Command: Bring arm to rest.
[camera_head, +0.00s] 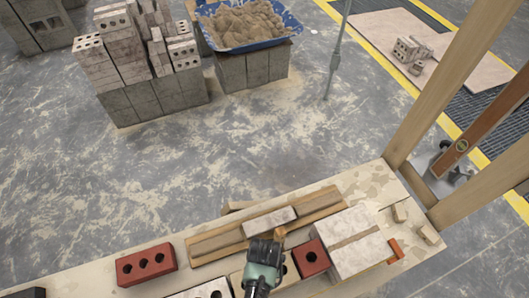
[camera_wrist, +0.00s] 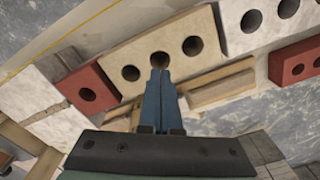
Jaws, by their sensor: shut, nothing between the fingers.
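My gripper (camera_head: 262,252) is over the plank bench in the head view, in front of a pale brick lying on a wooden board. In the wrist view my gripper (camera_wrist: 160,75) shows as two blue fingers pressed together with nothing between them. The fingertips point at a pale brick with three holes (camera_wrist: 190,52), and I cannot tell whether they touch it. My arm comes in from the bottom edge of the head view and hides part of the bricks there.
The plank bench (camera_head: 80,280) holds red bricks (camera_head: 146,264), a pale block (camera_head: 350,242) and small wood pieces (camera_head: 428,234). Timber posts (camera_head: 445,80) rise at the right. Brick stacks (camera_head: 130,60) and a blue mortar tub (camera_head: 290,18) stand behind. The floor between is clear.

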